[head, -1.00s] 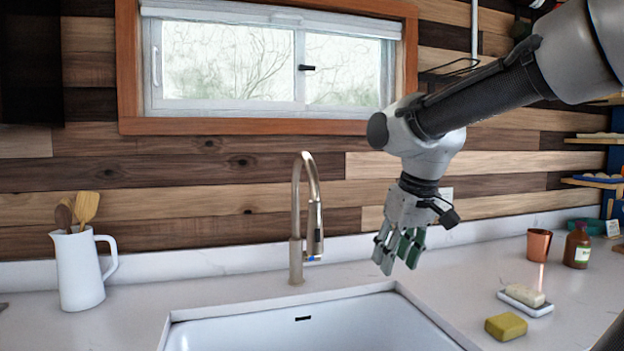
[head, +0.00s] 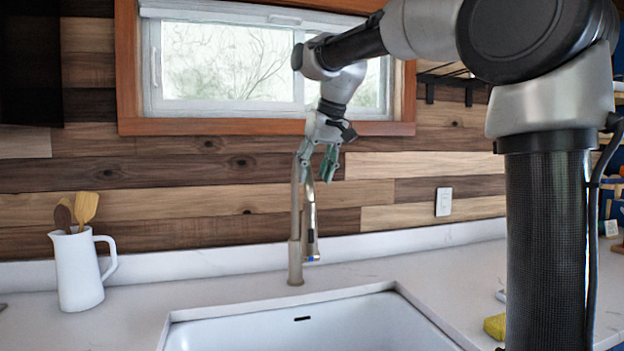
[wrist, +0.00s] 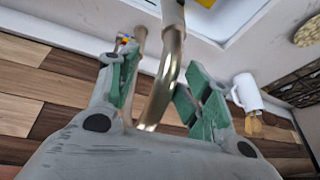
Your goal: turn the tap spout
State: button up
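The tap spout (head: 311,215) is a tall brushed-metal arch rising behind the sink, its outlet pointing down toward the front. My gripper (head: 317,176) is at the top of the arch in the head view, hiding part of the bend. In the wrist view, the spout (wrist: 163,84) passes between the two green-padded fingers of my gripper (wrist: 158,92). The fingers are apart, with a visible gap on each side of the spout. The base of the tap (head: 295,262) stands on the counter behind the basin.
The white sink (head: 260,335) lies in front of the tap. A white jug (head: 78,272) with wooden utensils stands at the left. A yellow sponge (head: 495,326) sits at the right, partly hidden by my arm. The window (head: 230,62) and plank wall are close behind.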

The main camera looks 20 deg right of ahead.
jog(key=shift+x, duration=1.25)
jog(key=shift+d, duration=0.1)
grip_shut()
jog(key=shift+a+m, duration=0.3)
jog(key=shift+a, duration=0.35)
jog(key=w+a+m+t, duration=0.1)
jog(key=w+a+m, duration=0.1)
jog(key=a, duration=0.8)
jog(key=shift+w+r+m, duration=0.15)
jog(key=shift+w+m, duration=0.25)
jog(key=shift+w, duration=0.5)
jog(key=shift+a, duration=0.1)
